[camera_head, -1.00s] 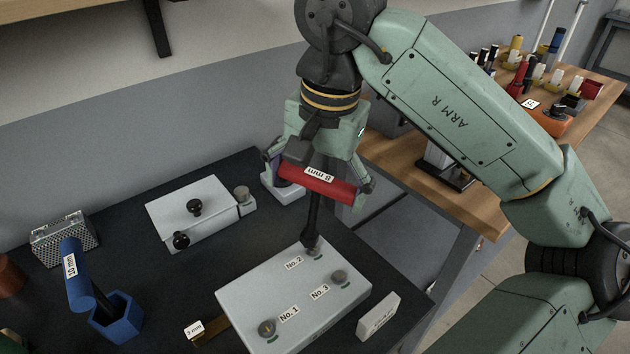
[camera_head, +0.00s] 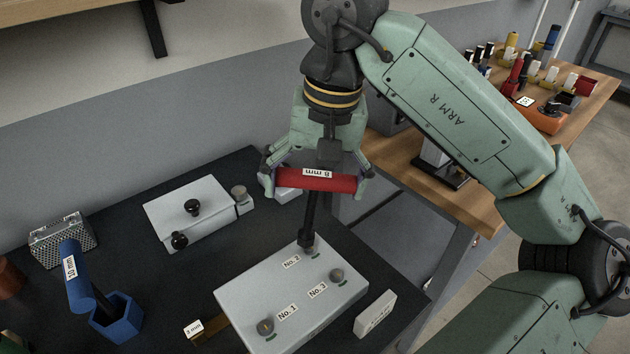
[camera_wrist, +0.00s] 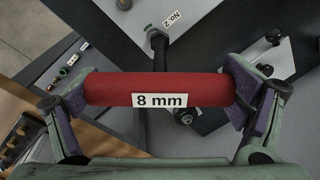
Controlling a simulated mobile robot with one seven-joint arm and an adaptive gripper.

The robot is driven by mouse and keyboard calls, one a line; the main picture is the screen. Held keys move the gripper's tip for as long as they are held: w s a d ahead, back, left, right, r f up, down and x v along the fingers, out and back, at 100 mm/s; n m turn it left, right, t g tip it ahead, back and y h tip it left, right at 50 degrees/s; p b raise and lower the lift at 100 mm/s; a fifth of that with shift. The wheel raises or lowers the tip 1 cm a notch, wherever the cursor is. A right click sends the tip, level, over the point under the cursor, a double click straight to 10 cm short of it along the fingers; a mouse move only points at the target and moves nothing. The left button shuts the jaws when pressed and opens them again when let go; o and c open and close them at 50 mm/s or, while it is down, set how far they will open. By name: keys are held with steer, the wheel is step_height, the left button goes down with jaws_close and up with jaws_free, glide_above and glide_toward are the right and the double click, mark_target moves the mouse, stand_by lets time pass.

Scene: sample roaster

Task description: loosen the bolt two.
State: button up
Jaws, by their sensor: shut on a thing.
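My gripper (camera_head: 316,182) is shut on the red handle of the 8 mm T-shaped tool (camera_head: 340,183), gripping it at both ends. In the wrist view the handle (camera_wrist: 115,88) lies level between the two fingers. Its dark shaft (camera_head: 309,215) points down to the No. 2 bolt spot on the light grey plate (camera_head: 250,290). The shaft's end hides the bolt, so I cannot tell how fully it is seated. Bolts No. 1 (camera_head: 265,327) and No. 3 (camera_head: 336,275) stand uncovered on the plate.
A blue-handled 10 mm tool (camera_head: 77,278) stands in a blue holder (camera_head: 117,318) at left. A grey box with black knobs (camera_head: 205,222) lies behind the plate. A small white block (camera_head: 375,314) stands at its right. A wooden table (camera_head: 480,205) is at right.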

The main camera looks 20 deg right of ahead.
steer(key=n, duration=0.3)
steer(key=shift+w+d, duration=0.1)
steer(key=shift+p, duration=0.3)
steer(key=shift+w+r+n+g+p, duration=0.15)
steer(key=shift+n+g+p, duration=0.15)
steer(key=shift+n, duration=0.8)
steer(key=shift+d+n, duration=0.1)
steer(key=shift+n, duration=0.9)
steer(key=shift+f, duration=0.2)
